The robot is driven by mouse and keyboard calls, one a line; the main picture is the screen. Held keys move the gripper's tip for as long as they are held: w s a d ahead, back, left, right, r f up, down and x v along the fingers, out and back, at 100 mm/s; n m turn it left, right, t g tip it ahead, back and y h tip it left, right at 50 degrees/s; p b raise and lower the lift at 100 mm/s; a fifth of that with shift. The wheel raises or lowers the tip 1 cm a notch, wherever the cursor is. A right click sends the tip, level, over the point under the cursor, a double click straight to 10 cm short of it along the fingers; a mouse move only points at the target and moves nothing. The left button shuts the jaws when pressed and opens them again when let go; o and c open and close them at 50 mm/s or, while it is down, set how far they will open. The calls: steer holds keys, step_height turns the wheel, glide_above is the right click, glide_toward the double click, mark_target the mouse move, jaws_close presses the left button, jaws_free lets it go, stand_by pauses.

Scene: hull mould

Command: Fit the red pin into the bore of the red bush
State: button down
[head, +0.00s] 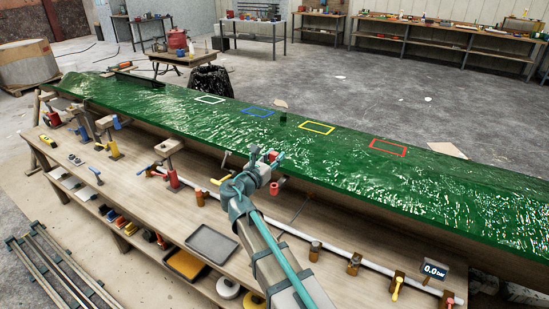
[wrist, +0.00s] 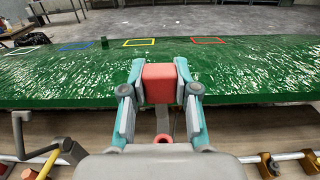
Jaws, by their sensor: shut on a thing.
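My gripper (wrist: 160,85) is shut on a red block-like part, which I take to be the red pin (wrist: 160,84). In the head view my gripper (head: 265,156) is over the bench near the hull mould's front edge, with a little red showing at the jaws. A red round piece with a dark opening, seemingly the red bush (wrist: 163,138), shows below the pin in the wrist view and is partly hidden by my gripper body. A red cylinder (head: 278,186) shows just below my gripper in the head view. The pin appears apart from the bush.
The long green hull mould (head: 330,165) lies just beyond my gripper, with white, blue, yellow and red outlines on it. The wooden bench (head: 210,215) carries clamps on the left, a grey tray (head: 211,243), and a pale pipe (head: 300,238) with valves and brackets along the front.

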steer(key=shift+f+b, duration=1.65)
steer(key=shift+f, duration=1.25)
steer(key=shift+f+b, duration=0.8)
steer(key=shift+f, duration=1.25)
steer(key=c, duration=0.8)
jaws_free()
steer(key=shift+s, duration=0.1)
steer(key=v, duration=1.2)
